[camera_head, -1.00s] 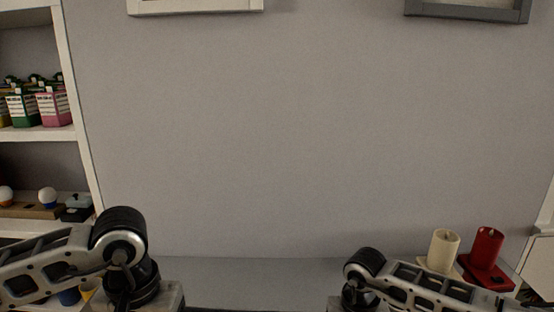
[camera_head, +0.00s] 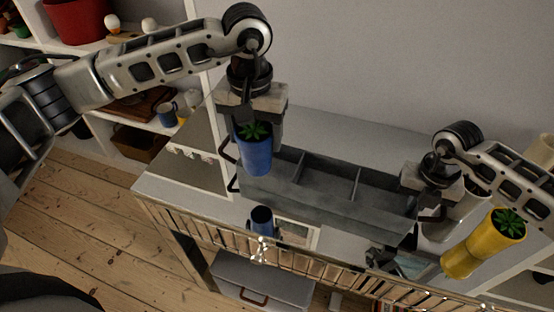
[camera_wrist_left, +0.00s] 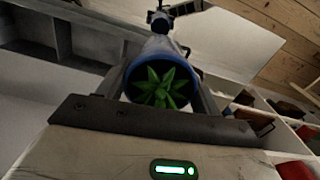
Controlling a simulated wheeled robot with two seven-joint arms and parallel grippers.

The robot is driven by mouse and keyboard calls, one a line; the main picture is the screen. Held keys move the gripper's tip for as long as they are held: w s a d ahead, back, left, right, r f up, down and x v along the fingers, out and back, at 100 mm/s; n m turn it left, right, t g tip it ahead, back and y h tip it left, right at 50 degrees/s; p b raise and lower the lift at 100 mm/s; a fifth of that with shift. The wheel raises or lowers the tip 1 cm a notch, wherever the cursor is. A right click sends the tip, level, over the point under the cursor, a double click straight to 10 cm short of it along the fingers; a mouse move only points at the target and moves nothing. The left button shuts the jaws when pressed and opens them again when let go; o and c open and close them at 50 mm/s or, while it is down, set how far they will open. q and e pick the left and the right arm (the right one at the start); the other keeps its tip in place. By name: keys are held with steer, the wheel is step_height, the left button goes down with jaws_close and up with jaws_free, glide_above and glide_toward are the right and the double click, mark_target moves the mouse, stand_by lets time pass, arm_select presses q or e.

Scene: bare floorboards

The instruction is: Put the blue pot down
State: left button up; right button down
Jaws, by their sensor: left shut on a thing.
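The blue pot (camera_head: 255,158) with a spiky green plant is held upright between the fingers of my left gripper (camera_head: 250,130), near the left end of a grey divided tray. In the left wrist view the pot (camera_wrist_left: 160,50) shows between the two fingers, with its green plant (camera_wrist_left: 160,88) facing the camera. Whether the pot's base touches anything is unclear. My right gripper (camera_head: 432,205) points down by the tray's right end; its fingertips are too hidden to read.
The grey tray (camera_head: 325,200) has open compartments and sits on a grey-topped cabinet (camera_head: 165,185). A blue cup (camera_head: 262,222) stands in front of it. A yellow pot (camera_head: 480,245) with a plant is at right. Shelves (camera_head: 105,120) stand at left.

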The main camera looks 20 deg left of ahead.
arm_select(q)
steer(key=w+n, duration=0.1)
steer(key=w, duration=0.5)
steer(key=f, duration=0.9)
steer(key=shift+w+d, duration=0.15)
steer(key=shift+d, duration=0.2)
steer(key=o, duration=1.3)
steer(key=shift+f, duration=0.15)
step_height(320, 180, up, 12)
steer(key=shift+r, duration=0.2)
